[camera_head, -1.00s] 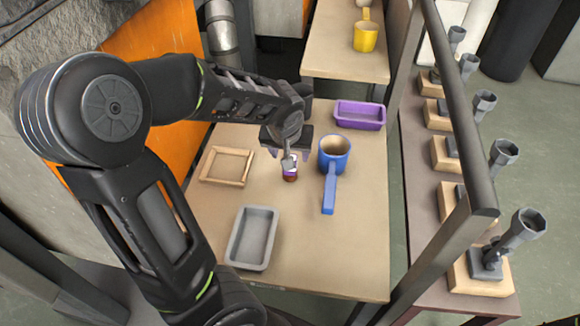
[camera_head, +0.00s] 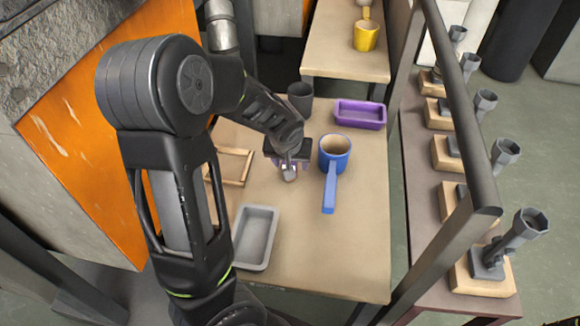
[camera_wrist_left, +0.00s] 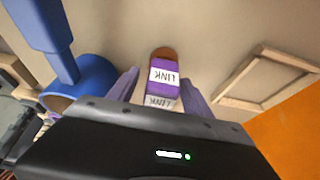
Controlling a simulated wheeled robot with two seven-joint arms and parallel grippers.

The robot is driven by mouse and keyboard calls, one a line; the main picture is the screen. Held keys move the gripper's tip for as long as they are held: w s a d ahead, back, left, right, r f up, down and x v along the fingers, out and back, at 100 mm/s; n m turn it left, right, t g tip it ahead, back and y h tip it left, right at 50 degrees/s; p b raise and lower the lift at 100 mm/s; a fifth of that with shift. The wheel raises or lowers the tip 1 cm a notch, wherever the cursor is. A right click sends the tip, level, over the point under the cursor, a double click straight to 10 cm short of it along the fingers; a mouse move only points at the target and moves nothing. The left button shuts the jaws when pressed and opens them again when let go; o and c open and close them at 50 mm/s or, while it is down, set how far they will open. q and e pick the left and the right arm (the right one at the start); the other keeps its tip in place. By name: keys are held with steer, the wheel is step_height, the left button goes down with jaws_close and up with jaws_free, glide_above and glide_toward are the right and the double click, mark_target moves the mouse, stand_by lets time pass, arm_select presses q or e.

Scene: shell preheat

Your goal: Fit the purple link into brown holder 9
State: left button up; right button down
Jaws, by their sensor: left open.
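A small purple link (camera_wrist_left: 166,64) with white labels reading LINK shows in the wrist view, with a brown end (camera_wrist_left: 167,52) at its far side. I cannot tell whether that brown part belongs to it or is a separate piece. My left gripper (camera_head: 288,170) is over the table, open, with its purple fingers on either side of the link in the wrist view (camera_wrist_left: 160,92). Whether they touch it is unclear. In the head view the gripper mostly hides the link. I cannot make out any holder marked 9. My right gripper is out of view.
On the table (camera_head: 330,260), a blue mug (camera_head: 330,185) with a long handle stands right of the gripper. A wooden frame (camera_head: 236,168), grey tray (camera_head: 252,238), purple tray (camera_head: 360,114) and dark cup (camera_head: 300,96) surround it. A metal rail (camera_head: 462,120) runs along the right.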

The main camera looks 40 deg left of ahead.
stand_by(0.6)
arm_select(q)
jaws_close()
stand_by(0.4)
